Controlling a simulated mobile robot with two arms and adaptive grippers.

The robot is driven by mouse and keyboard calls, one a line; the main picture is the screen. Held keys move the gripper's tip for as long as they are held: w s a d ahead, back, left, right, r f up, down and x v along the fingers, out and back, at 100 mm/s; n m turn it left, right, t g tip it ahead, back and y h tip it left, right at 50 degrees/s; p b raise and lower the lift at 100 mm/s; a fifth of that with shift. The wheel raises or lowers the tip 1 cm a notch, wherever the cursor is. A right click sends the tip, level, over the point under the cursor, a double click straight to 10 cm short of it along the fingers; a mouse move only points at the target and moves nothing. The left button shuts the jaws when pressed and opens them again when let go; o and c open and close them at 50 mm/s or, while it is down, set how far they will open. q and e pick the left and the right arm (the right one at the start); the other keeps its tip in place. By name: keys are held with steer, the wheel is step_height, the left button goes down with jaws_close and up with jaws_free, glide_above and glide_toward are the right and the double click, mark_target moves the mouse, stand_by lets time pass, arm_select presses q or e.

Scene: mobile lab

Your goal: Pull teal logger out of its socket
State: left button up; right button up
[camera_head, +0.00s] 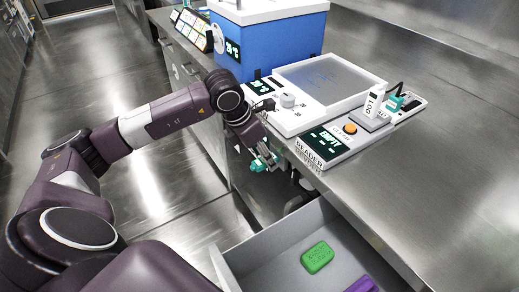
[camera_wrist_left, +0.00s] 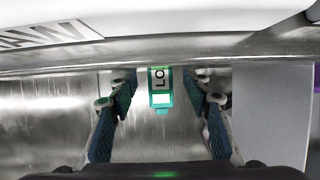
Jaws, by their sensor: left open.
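A teal logger (camera_wrist_left: 161,88) with a white label reading "LO…" shows in the left wrist view, between the two fingers of my left gripper (camera_wrist_left: 161,108). A gap shows on each side of it, and the fingers are open. In the head view my left gripper (camera_head: 264,161) is at the counter's front edge, with teal showing at its fingers. The socket holding this logger cannot be made out. Another teal piece (camera_head: 394,103) with a dark cable stands on the counter beside a white upright block (camera_head: 375,102) marked "LOG…". My right gripper is not in view.
The reader (camera_head: 323,146) with a lit green display and an orange button (camera_head: 350,128) sits near the counter edge. An open drawer (camera_head: 233,262) below holds a green block (camera_head: 317,257) and a purple item (camera_head: 362,286). A blue device (camera_head: 262,45) stands behind.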

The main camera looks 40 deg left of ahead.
arm_select(q)
steer(key=shift+w+f, duration=0.1)
steer(key=shift+f, duration=0.2)
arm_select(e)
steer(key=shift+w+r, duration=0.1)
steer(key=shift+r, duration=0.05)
arm_select(q)
jaws_close()
stand_by(0.3)
steer(key=shift+s+a, duration=0.1)
steer(key=shift+s, duration=0.2)
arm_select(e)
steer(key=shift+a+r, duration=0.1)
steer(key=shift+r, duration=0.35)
arm_select(q)
steer(key=shift+s+a, duration=0.15)
steer(key=shift+s, duration=0.1)
